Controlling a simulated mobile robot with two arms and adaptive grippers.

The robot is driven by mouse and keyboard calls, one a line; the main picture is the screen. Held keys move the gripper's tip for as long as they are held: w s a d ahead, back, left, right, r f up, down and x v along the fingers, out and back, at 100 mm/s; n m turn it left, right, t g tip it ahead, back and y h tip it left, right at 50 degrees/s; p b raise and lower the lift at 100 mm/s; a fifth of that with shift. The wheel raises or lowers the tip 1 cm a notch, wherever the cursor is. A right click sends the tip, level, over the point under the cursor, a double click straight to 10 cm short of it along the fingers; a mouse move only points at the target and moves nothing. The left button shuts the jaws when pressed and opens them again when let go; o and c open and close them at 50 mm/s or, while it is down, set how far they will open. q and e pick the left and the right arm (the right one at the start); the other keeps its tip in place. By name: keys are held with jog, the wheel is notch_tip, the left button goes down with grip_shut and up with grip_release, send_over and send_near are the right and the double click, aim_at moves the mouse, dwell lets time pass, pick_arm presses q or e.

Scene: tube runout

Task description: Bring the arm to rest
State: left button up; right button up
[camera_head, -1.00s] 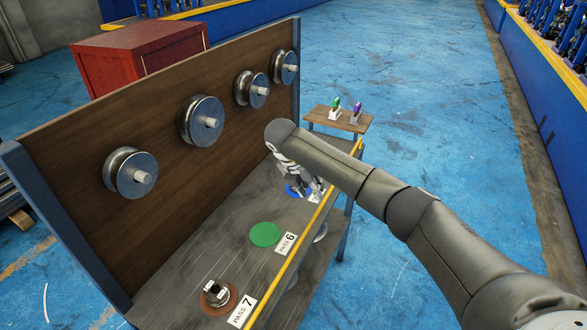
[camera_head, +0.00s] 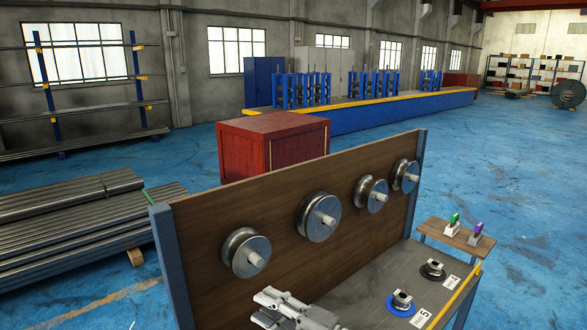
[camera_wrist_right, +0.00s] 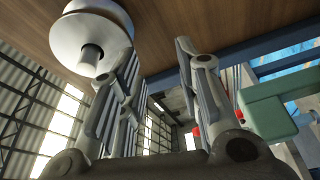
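My right gripper (camera_head: 268,306) shows at the bottom edge of the head view, in front of the left part of the wooden back panel (camera_head: 290,255) of the bench. In the right wrist view its two fingers (camera_wrist_right: 155,50) stand apart with nothing between them, so it is open and empty. The rest of the right arm is out of the head view. My left gripper is not in view. A dark and metal piece (camera_head: 402,299) sits on the blue disc (camera_head: 395,310) by the PASS 5 card. Another piece (camera_head: 433,268) sits by the card behind it.
Several metal rollers (camera_head: 323,217) stick out from the back panel; one roller (camera_wrist_right: 88,35) is near the fingers in the wrist view. A small side table (camera_head: 450,236) holds a green and a purple stamp-like item. A red cabinet (camera_head: 262,150) stands behind the bench.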

jog(key=d+r+m+t+h, duration=0.2)
jog(key=d+m+t+h, duration=0.8)
jog(key=d+m, duration=0.5)
jog(key=s+d+f+m+g+h, duration=0.75)
jog(key=s+d+f+m, duration=0.3)
jog(key=f, duration=0.25)
jog(key=s+f+g+y, duration=0.1)
jog(key=s+f+g, duration=0.35)
jog(key=s, duration=0.55)
jog(key=s+f+g+y, duration=0.1)
jog(key=s+f+g, duration=0.4)
jog(key=s, duration=0.6)
notch_tip(320, 180, down, 28)
jog(key=s+b, duration=0.1)
jog(key=b, duration=0.1)
pick_arm(q)
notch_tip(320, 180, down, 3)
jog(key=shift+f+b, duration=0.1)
jog(key=shift+b, duration=0.5)
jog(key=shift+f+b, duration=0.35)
pick_arm(e)
jog(key=s+d+f+g, duration=0.1)
jog(key=s+d+f, duration=0.1)
jog(key=s+f, duration=1.4)
jog(key=shift+s+d+f+n+g, duration=0.4)
jog(key=shift+f+n, duration=0.05)
jog(key=shift+f, duration=0.45)
